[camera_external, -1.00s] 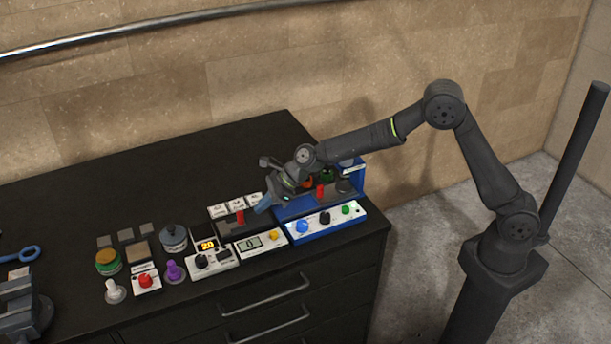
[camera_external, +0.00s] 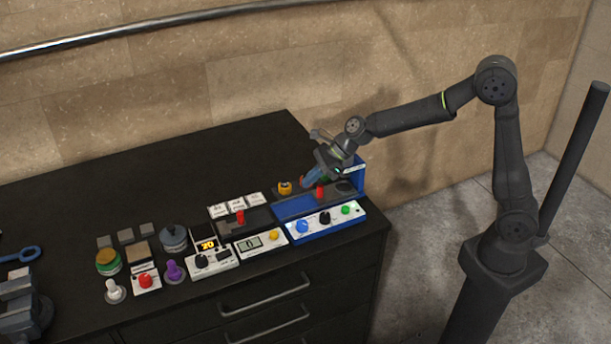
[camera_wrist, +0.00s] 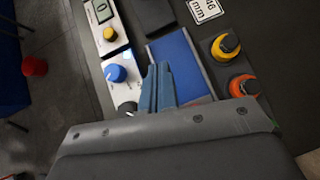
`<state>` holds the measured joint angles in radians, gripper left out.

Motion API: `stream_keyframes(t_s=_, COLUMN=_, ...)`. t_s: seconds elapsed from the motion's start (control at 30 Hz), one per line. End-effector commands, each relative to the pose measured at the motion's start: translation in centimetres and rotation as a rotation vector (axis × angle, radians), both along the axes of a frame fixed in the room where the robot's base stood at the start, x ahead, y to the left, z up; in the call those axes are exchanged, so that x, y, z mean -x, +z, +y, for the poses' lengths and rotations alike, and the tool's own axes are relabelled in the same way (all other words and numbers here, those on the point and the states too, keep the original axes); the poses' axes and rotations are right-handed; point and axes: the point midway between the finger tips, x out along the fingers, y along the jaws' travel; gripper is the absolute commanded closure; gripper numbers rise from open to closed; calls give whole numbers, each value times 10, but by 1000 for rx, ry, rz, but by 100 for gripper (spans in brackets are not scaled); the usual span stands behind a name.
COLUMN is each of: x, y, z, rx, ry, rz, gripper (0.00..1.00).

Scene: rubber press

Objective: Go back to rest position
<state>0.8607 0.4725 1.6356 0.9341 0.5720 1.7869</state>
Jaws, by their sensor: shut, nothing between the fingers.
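My gripper (camera_external: 309,181) is above the blue press station (camera_external: 293,207) at the right end of the black bench. In the wrist view, its blue fingers (camera_wrist: 158,88) are together with nothing between them. They hang over the blue bed (camera_wrist: 183,58) of the station, and I cannot tell how far above it. The arm reaches in from the right, elbow raised. A red handle (camera_external: 320,192) stands beside the fingers. My wrist hides part of the station's back.
Blue (camera_external: 302,226), black and green knobs line the station's front panel. Yellow (camera_wrist: 225,46) and orange (camera_wrist: 243,86) knobbed parts stand close to the fingers. The bench's back is clear.

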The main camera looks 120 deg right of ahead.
Motion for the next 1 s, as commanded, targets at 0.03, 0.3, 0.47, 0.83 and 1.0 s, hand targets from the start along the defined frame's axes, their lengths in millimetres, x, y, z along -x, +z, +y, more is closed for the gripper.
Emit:
stream_keyframes(t_s=0.03, x=6, y=7, z=1, rx=0, ry=-1, rz=-2, gripper=100)
stream_keyframes(t_s=0.3, x=-1, y=12, z=1, rx=94, ry=125, rz=24, gripper=100)
stream_keyframes(t_s=0.47, x=-2, y=13, z=0, rx=118, ry=156, rz=31, gripper=100)
stream_keyframes(t_s=0.83, x=-3, y=13, z=1, rx=119, ry=158, rz=31, gripper=76)
stream_keyframes(t_s=1.0, x=-3, y=13, z=1, rx=128, ry=173, rz=34, gripper=43)
